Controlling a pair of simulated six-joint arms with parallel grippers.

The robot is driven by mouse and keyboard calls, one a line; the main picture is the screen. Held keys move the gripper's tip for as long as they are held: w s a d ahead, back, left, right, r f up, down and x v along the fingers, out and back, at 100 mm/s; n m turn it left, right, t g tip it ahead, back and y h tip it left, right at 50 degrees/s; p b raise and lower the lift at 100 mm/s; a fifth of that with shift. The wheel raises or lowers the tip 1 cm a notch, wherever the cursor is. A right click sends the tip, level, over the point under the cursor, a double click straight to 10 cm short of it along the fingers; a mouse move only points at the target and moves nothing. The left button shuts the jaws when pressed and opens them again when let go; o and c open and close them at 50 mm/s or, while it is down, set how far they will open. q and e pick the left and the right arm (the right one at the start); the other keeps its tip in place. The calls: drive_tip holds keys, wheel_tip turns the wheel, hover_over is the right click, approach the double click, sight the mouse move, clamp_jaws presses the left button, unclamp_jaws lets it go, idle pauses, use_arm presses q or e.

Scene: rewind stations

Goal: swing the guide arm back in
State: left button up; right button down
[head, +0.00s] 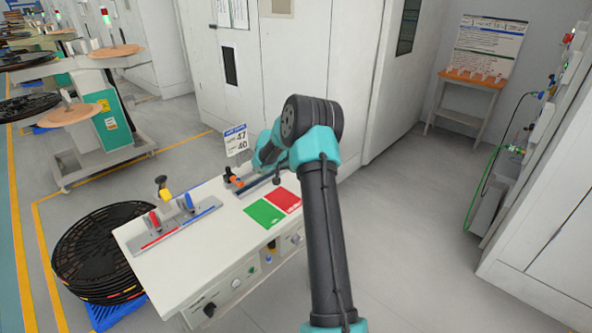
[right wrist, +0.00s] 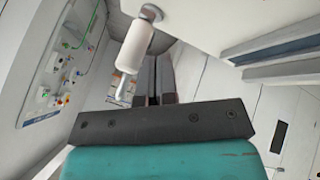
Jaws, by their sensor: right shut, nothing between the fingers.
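In the right wrist view a white roller (right wrist: 137,48) with a thin tip hangs from a metal fitting (right wrist: 151,13) beside a pale panel; it looks like part of the guide arm. My right gripper (right wrist: 157,62) is shut and empty, its dark fingers side by side just right of the roller. I cannot tell whether they touch it. In the head view my right arm reaches over the right side of the white bench (head: 180,207). Its fingers and the guide arm are hidden there behind the arm. My left gripper is out of view.
The bench carries a green card (head: 263,213), a red card (head: 284,200), a rail with red and blue handles (head: 174,228) and a number sign (head: 236,140). Black reels (head: 95,250) are stacked at its left. Grey floor on the right is clear.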

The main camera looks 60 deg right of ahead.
drive_tip(key=shift+w, duration=0.15)
drive_tip(key=w+a+r, duration=0.6)
drive_tip(key=a+r, duration=0.1)
drive_tip(key=r, duration=0.1)
idle(0.6)
drive_tip(key=shift+f, duration=0.1)
